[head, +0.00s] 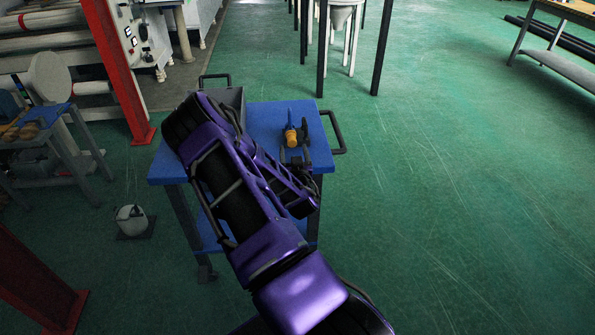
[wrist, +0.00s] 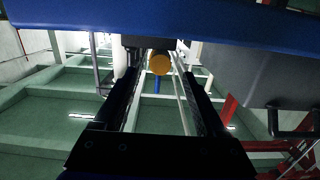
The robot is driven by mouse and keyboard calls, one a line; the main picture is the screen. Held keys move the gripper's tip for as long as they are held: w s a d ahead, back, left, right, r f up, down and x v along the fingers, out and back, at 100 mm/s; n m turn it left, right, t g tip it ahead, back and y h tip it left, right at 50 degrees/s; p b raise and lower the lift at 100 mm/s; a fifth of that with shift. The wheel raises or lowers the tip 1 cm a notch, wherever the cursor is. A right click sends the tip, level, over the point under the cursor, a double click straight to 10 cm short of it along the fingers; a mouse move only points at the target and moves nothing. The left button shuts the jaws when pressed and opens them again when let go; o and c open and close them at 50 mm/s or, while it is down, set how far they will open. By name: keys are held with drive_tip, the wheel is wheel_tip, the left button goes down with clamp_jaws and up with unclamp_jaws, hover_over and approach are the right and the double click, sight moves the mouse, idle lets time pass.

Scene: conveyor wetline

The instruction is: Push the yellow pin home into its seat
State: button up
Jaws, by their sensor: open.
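The yellow pin (head: 291,138) shows as a short orange-yellow cylinder over the right part of a blue cart top. In the wrist view its round end (wrist: 160,64) faces me, centred between the fingertips. My gripper (head: 299,158) is close in front of the pin in the head view. In the wrist view my gripper (wrist: 160,72) has its two long dark fingers apart, with a clear gap between them. I cannot tell whether a finger touches the pin. The seat is not clearly visible; a dark part lies behind the pin, and its depth cannot be read.
The blue cart top (head: 262,115) carries a grey bin (head: 232,98) at its back left, partly hidden by my purple arm. A dark handle (head: 337,133) sticks out on the right. A red post (head: 122,75) stands to the left.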

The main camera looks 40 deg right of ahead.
drive_tip(key=v, duration=1.3)
